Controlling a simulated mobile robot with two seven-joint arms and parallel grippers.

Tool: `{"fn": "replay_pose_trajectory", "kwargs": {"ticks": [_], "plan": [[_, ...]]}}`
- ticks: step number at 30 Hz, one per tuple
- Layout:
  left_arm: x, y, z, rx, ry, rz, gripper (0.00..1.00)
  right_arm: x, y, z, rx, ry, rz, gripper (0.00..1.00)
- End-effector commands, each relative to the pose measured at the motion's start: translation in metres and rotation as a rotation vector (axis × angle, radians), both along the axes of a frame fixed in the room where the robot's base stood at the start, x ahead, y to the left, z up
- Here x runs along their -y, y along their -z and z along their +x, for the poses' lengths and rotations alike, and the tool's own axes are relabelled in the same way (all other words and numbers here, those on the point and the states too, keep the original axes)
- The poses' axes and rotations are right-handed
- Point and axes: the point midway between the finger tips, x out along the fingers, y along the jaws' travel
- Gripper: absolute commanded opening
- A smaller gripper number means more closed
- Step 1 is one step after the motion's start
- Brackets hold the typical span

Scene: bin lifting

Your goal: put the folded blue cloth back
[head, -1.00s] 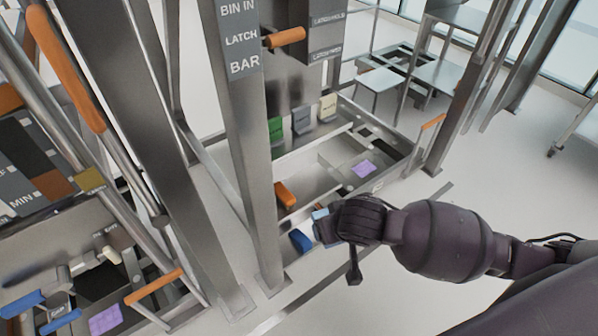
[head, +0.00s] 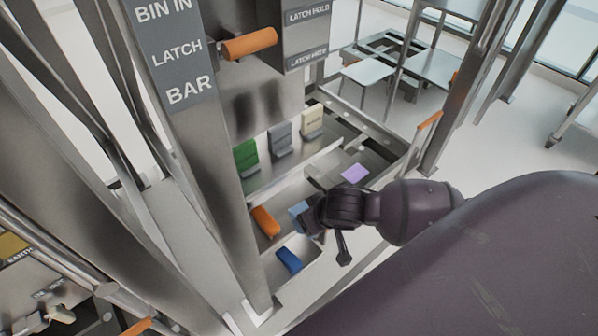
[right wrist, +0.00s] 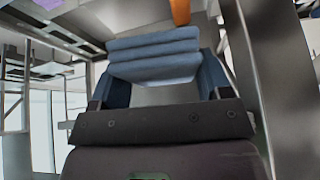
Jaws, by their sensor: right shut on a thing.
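The folded blue cloth (right wrist: 153,56) is light blue and layered, held between the two fingers of my right gripper (right wrist: 158,88) in the right wrist view. In the head view the cloth (head: 299,211) shows as a small pale blue patch at the tip of my right gripper (head: 306,216). The gripper is over the metal tray (head: 318,246), between an orange item and a purple square. Its wrist hides part of the tray. I cannot tell whether the cloth touches the tray. My left gripper is not in view.
In the tray are an orange item (head: 265,221), a dark blue item (head: 289,260) and a purple square (head: 355,173). Green (head: 246,157), grey (head: 281,139) and cream (head: 312,121) pieces stand on the ledge behind. A labelled metal post (head: 185,130) rises close on the left.

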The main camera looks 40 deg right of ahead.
Motion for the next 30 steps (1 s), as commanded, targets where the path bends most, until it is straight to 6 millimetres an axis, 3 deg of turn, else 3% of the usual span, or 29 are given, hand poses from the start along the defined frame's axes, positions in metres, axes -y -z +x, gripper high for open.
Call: {"fn": "replay_pose_trajectory", "kwargs": {"ticks": [1,6,9,13,17,30], "plan": [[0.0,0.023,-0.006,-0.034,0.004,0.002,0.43,0.019,0.043,-0.012,-0.037,0.002,-0.003,0.42],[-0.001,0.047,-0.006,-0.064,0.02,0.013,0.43,0.071,0.1,-0.027,-0.032,-0.024,-0.009,0.42],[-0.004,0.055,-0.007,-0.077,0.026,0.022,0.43,0.096,0.121,-0.035,-0.022,-0.039,-0.018,0.42],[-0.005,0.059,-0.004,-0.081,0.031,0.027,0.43,0.117,0.133,-0.04,-0.008,-0.057,-0.027,0.42],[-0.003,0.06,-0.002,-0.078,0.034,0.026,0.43,0.125,0.137,-0.038,0.003,-0.067,-0.032,0.42],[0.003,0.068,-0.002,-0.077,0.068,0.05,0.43,0.119,0.138,0.039,0.005,-0.069,-0.032,0.42]]}}
